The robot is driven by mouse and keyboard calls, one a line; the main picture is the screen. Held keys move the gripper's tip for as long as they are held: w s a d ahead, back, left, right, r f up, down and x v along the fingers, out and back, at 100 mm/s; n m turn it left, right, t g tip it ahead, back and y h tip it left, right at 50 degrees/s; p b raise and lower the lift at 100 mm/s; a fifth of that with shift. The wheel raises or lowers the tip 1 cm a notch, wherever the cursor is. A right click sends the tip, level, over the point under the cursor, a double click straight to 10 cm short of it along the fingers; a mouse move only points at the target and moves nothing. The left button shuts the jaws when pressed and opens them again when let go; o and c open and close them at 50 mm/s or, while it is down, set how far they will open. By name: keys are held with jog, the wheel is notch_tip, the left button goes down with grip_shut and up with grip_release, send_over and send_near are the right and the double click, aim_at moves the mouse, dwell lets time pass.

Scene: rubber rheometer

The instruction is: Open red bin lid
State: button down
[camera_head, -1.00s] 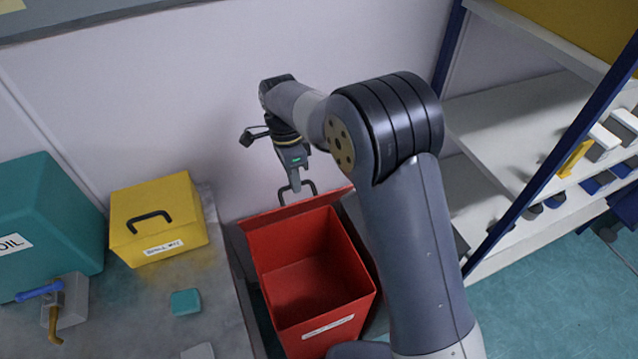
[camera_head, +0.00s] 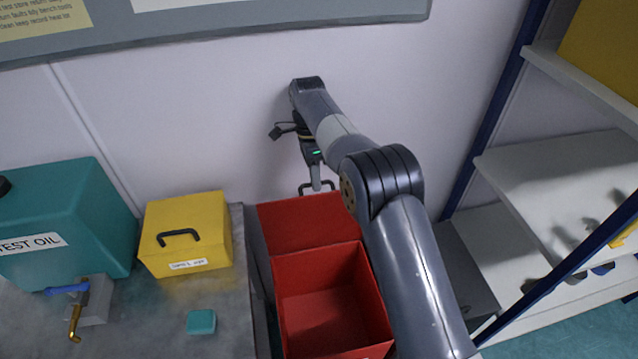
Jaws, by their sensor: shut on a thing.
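The red bin (camera_head: 332,302) stands open between the grey bench and my arm, and its empty inside shows. Its red lid (camera_head: 308,230) is raised at the back of the bin, near the wall, with its broad face toward the camera. A dark handle (camera_head: 318,184) stands at the lid's top edge. My gripper (camera_head: 316,187) is at this handle and shut on it. The fingertips are small in the view. My arm covers part of the lid's right side and the bin's right side.
A yellow box (camera_head: 187,235) with a black handle, a teal test oil tank (camera_head: 62,225) with a tap, and a small teal block (camera_head: 201,321) are on the grey bench (camera_head: 160,325) at left. Shelving (camera_head: 560,180) stands at right. The wall is close behind my gripper.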

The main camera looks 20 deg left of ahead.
jog(key=shift+w+a+f, duration=0.4)
jog(key=shift+w+f, duration=0.1)
jog(key=shift+w, duration=0.1)
jog(key=c, duration=1.9)
grip_release()
jog(key=shift+o, duration=0.8)
jog(key=shift+w+a+f, duration=0.1)
jog(key=shift+w+a, duration=0.05)
jog(key=shift+o, duration=1.3)
jog(key=shift+r, duration=0.25)
